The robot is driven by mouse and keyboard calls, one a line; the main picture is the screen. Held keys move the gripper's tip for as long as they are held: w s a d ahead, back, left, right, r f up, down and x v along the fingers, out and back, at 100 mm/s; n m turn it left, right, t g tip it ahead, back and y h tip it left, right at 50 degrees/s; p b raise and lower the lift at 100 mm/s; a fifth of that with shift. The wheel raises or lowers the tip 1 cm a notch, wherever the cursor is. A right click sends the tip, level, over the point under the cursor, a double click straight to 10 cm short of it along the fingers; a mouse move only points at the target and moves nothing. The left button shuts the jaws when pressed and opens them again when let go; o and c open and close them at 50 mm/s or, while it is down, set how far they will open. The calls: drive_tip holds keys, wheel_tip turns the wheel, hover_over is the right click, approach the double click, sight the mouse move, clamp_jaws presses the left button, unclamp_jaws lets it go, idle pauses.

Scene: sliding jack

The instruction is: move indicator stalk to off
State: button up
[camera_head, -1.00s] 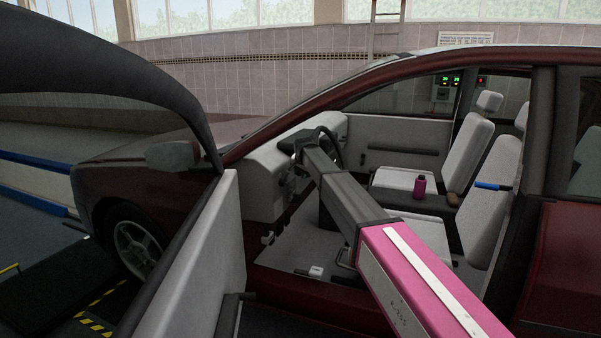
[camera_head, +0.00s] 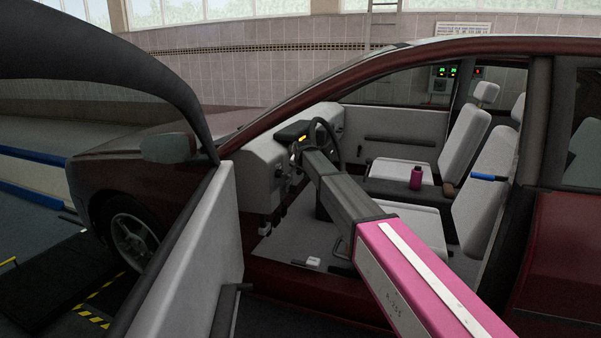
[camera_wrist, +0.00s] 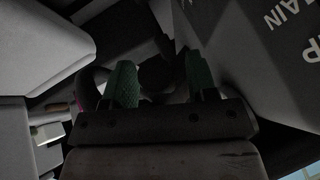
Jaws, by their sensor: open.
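The steering wheel (camera_head: 340,140) stands at the dashboard, partly behind my arm. I cannot make out the indicator stalk in the head view; the column side of the wheel is hidden by my arm. In the wrist view my gripper (camera_wrist: 161,82) has its two green fingers apart. A dark rounded part shows between and beyond the fingers, with a thin dark piece above it. It is too dark to tell whether this is the stalk or whether the fingers touch it.
The open car door (camera_head: 190,245) stands to the left of my arm. An orange-lit instrument panel (camera_head: 299,138) sits behind the wheel. The cabin is narrow.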

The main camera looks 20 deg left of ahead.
drive_tip(key=v, duration=1)
drive_tip(key=shift+s+r, duration=0.25)
drive_tip(key=shift+r, duration=0.05)
drive_tip(key=shift+d, duration=0.15)
drive_tip(key=s+d+f+g+h, duration=0.1)
drive_tip(key=s+d+f, duration=0.2)
drive_tip(key=d+f, duration=0.5)
drive_tip(key=s+d+f+n+g+h, duration=0.1)
drive_tip(key=s+d+f, duration=0.35)
drive_tip(key=d, duration=0.65)
drive_tip(key=s+d+f+g, duration=0.1)
drive_tip(key=s+d+f, duration=0.2)
drive_tip(key=d+f, duration=0.5)
drive_tip(key=s+d+f+g, duration=0.1)
drive_tip(key=s+d+f, duration=0.3)
drive_tip(key=s+d, duration=0.3)
drive_tip(key=s+d+f+g, duration=0.1)
drive_tip(key=s+d+f, duration=0.3)
drive_tip(key=s+d, duration=0.4)
drive_tip(key=s+d+f+n+g+h, duration=0.1)
drive_tip(key=s+d+f, duration=0.3)
drive_tip(key=s+d, duration=0.4)
drive_tip(key=shift+s+d+f+g, duration=0.25)
drive_tip(key=shift+s+f+g, duration=0.1)
drive_tip(key=shift+s+g, duration=0.25)
